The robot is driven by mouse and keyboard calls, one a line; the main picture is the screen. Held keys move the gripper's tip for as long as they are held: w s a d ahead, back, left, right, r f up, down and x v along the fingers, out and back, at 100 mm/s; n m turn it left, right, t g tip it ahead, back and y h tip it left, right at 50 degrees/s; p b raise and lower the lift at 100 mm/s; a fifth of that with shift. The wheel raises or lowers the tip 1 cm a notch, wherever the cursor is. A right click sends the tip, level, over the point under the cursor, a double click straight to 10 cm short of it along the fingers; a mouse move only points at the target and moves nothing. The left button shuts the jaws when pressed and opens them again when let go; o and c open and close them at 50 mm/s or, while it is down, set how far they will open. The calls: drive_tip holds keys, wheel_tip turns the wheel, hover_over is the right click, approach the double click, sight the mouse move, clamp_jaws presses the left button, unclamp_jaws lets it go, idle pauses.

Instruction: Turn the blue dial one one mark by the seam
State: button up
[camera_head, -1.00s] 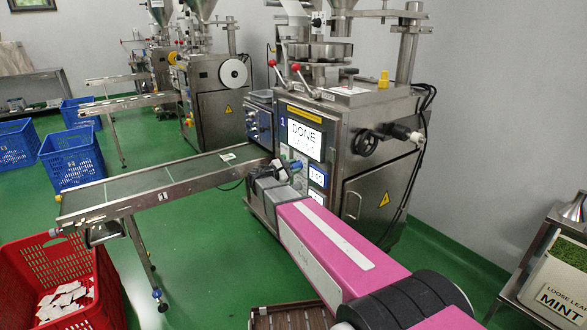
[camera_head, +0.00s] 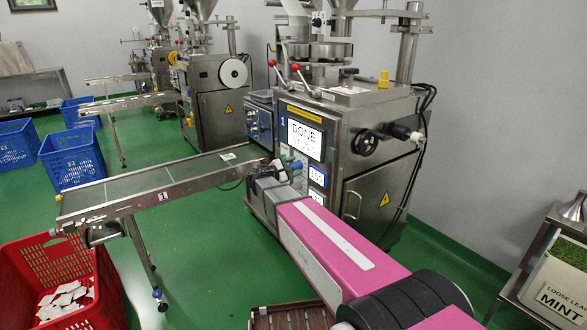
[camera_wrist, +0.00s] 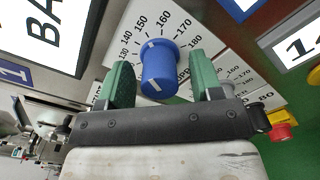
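The blue dial (camera_wrist: 158,68) is a round knob with white marks, mounted on a white plate (camera_wrist: 190,33) printed with numbers from about 130 to 180. In the wrist view my gripper (camera_wrist: 161,63) has one green finger on each side of the dial. Narrow gaps show between the fingers and the dial, so my gripper is open around it. In the head view my gripper (camera_head: 284,164) is at the front panel of the nearest packing machine (camera_head: 355,130), mostly covering the dial.
A red button (camera_wrist: 281,132) is at lower right in the wrist view. The conveyor (camera_head: 160,182) and red crate (camera_head: 112,290) stand left.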

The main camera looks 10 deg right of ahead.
drive_tip(key=shift+a, duration=0.1)
drive_tip(key=v, duration=1)
drive_tip(key=shift+s+a, duration=0.2)
drive_tip(key=shift+a, duration=0.05)
drive_tip(key=shift+d, duration=0.1)
drive_tip(key=s+d+f+m+g+y, duration=0.5)
drive_tip(key=s+d+f+y, duration=0.1)
drive_tip(key=s+d+f, duration=0.4)
drive_tip(key=s+d+f+m+g+y, duration=0.1)
drive_tip(key=s+f+m+y, duration=0.2)
drive_tip(key=s+m+y, duration=0.1)
drive_tip(key=s+d+f+m+g+y, duration=0.2)
drive_tip(key=s+f+m+y, duration=0.2)
drive_tip(key=s, duration=0.4)
drive_tip(key=shift+s+m+y, duration=0.35)
drive_tip(key=shift+m+y, duration=0.35)
drive_tip(key=shift+y, duration=0.3)
